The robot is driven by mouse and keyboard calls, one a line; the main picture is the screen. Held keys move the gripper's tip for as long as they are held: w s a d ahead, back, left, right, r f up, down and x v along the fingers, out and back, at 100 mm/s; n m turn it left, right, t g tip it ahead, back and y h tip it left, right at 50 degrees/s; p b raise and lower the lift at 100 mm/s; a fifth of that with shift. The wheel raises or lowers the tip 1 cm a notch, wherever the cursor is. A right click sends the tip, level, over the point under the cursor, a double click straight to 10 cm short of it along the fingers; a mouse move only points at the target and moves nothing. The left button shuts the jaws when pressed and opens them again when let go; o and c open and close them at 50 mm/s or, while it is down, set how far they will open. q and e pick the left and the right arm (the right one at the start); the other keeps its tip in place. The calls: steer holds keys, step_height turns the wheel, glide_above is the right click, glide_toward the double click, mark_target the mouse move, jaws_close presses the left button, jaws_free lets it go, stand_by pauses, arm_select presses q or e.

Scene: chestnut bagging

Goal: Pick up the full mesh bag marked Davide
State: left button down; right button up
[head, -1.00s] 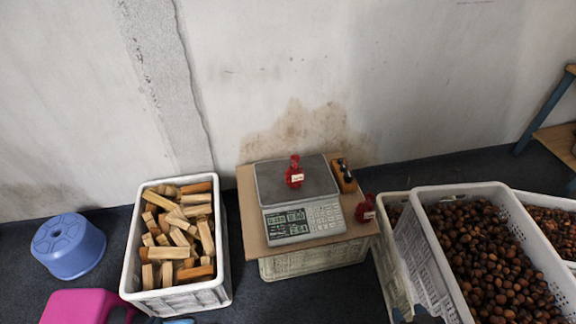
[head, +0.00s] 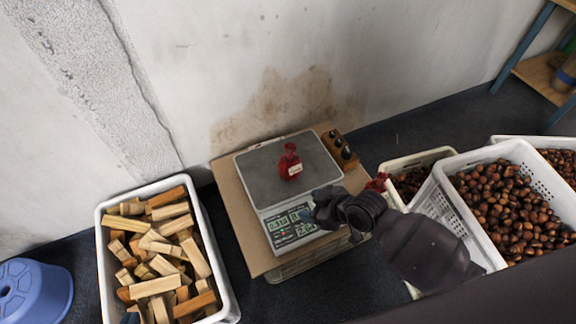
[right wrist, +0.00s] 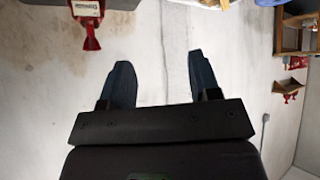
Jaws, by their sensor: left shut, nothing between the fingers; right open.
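A full red mesh bag (head: 290,163) with a white label stands on the scale's pan; its writing is too small to read in the head view. A second red bag (head: 377,182) shows partly behind my right arm. My right gripper (head: 322,208) is over the scale's front right corner, apart from the bag on the pan. In the right wrist view its two fingers (right wrist: 161,80) are spread and empty. That view also shows a red bag with a label (right wrist: 90,25), upside down; I cannot tell which bag. A shut fingertip of my left gripper (head: 131,318) shows at the bottom edge.
The scale (head: 262,190) stands on a cardboard-topped crate (head: 240,222). A wooden block with dark knobs (head: 341,150) lies beside the pan. A crate of wood pieces (head: 106,262) is at left, crates of chestnuts (head: 440,190) at right. A blue stool (head: 40,290) is at lower left.

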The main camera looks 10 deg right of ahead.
steer(key=w+a+f+n+g+b, duration=0.1)
steer(key=w+f+n+g+b, duration=0.15)
steer(key=w, duration=0.35)
steer(key=n+g+h+b, duration=0.2)
steer(key=n+g+b, duration=0.35)
steer(key=b, duration=0.25)
glide_toward(290, 152)
steer(key=f+t, duration=0.1)
steer(key=shift+n, duration=0.3)
steer(key=x, duration=0.1)
steer(key=b+x, duration=0.1)
steer(key=x, duration=0.3)
steer(key=shift+w+d+f, duration=0.15)
steer(key=shift+w+f, duration=0.05)
steer(key=shift+w, duration=0.1)
steer(key=shift+f, duration=0.2)
steer(key=b+x, duration=0.2)
steer(key=x, duration=0.2)
steer(key=shift+s+f, duration=0.1)
steer(key=shift+s, duration=0.05)
steer(key=shift+f, duration=0.45)
arm_select(q)
step_height(290, 152, down, 7)
steer(key=shift+d+m+t+h, duration=0.3)
steer(key=shift+t, duration=0.1)
